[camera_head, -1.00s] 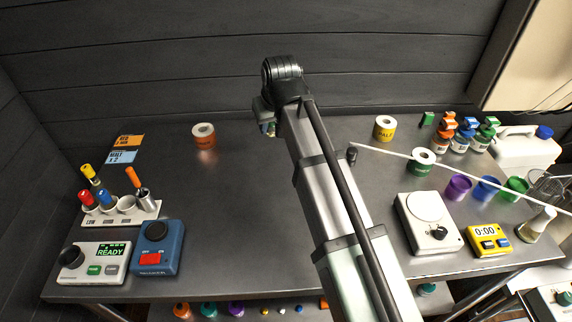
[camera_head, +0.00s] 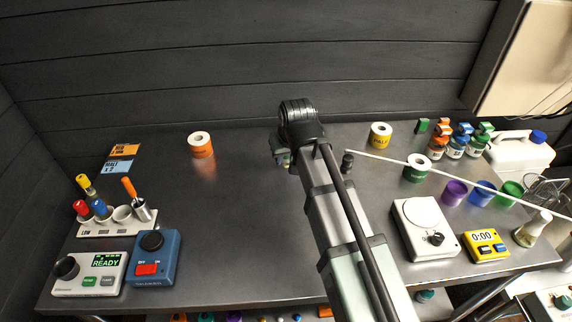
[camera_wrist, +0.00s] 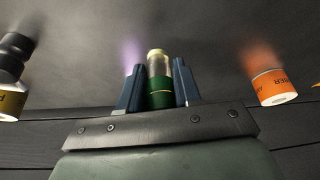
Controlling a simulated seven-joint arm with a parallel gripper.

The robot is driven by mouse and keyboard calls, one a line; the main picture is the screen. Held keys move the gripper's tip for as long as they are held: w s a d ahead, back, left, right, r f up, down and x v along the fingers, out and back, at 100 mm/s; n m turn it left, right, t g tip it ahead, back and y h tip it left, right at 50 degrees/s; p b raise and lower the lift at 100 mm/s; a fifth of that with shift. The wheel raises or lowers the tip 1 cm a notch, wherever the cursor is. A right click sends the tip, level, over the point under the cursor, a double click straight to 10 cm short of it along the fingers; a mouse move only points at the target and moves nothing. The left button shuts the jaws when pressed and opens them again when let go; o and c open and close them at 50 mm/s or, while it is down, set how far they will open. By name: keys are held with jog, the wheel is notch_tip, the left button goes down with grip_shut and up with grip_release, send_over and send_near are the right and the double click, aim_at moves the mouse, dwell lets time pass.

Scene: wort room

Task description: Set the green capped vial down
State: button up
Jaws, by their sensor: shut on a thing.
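The green capped vial (camera_wrist: 159,80) is between the two blue fingers of my gripper (camera_wrist: 160,85) in the wrist view. Its green band sits between the fingers, and its clear body with a pale yellowish end points away from the palm. My gripper is shut on it. In the head view my gripper (camera_head: 283,158) is over the back middle of the dark table (camera_head: 240,220), mostly hidden by my own arm. The vial is barely visible there, and I cannot tell whether it touches the table.
An orange-labelled roll (camera_head: 201,145) stands left of my gripper, a yellow-labelled roll (camera_head: 380,135) to the right. A rack with coloured vials (camera_head: 117,222) is at the left. A white scale (camera_head: 427,228) and bottles (camera_head: 455,142) are at the right. The table's middle left is clear.

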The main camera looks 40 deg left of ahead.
aim_at(286, 165)
jog(key=shift+f, duration=1.7)
jog(key=shift+f, duration=0.2)
jog(key=o, duration=1)
jog(key=shift+o, duration=0.2)
jog(key=shift+r, duration=0.15)
jog(key=v, duration=1.2)
jog(key=shift+w+r, duration=0.1)
